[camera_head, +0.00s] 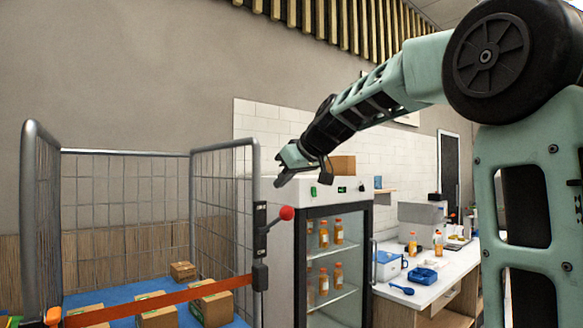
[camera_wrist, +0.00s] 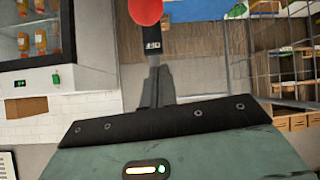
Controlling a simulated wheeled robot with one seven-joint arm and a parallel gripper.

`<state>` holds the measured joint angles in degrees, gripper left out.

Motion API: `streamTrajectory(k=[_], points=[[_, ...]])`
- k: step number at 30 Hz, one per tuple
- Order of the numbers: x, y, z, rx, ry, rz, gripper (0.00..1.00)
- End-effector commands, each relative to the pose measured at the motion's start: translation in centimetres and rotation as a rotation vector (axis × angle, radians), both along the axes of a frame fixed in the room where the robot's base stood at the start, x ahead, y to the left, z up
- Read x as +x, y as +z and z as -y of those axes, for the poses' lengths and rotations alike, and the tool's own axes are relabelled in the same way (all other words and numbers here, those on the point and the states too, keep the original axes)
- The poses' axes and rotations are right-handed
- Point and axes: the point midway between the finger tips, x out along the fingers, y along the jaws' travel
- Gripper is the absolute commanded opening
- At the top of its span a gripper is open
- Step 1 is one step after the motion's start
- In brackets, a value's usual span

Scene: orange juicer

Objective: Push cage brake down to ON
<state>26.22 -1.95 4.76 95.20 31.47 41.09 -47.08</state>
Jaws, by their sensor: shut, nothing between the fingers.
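The brake lever has a red ball knob (camera_head: 286,212) on a dark rod. It tilts up to the right from the front right post of the wire cage (camera_head: 255,165). My gripper (camera_head: 279,183) is shut and empty, above the knob and apart from it in the head view. In the wrist view, the red knob (camera_wrist: 146,10) is at the top edge, partly cut off, beyond my shut fingertips (camera_wrist: 153,72). A small black piece with white marks (camera_wrist: 152,47) shows between them. I cannot read any ON mark.
The cage holds several cardboard boxes (camera_head: 183,270) on a blue base, behind an orange strap (camera_head: 160,299). A glass-door fridge (camera_head: 335,255) with orange bottles stands right behind the lever. A white counter (camera_head: 430,290) with blue items is farther right.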

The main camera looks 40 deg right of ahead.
Motion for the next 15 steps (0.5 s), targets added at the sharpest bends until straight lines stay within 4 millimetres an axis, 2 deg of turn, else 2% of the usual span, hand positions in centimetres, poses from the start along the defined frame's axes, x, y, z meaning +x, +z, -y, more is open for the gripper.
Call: streamTrajectory(k=[6, 15], points=[[3.7, -2.5, -0.3, 0.002, 0.001, -0.004, 0.00], [0.8, -4.6, 0.3, 0.001, -0.001, -0.001, 0.00]])
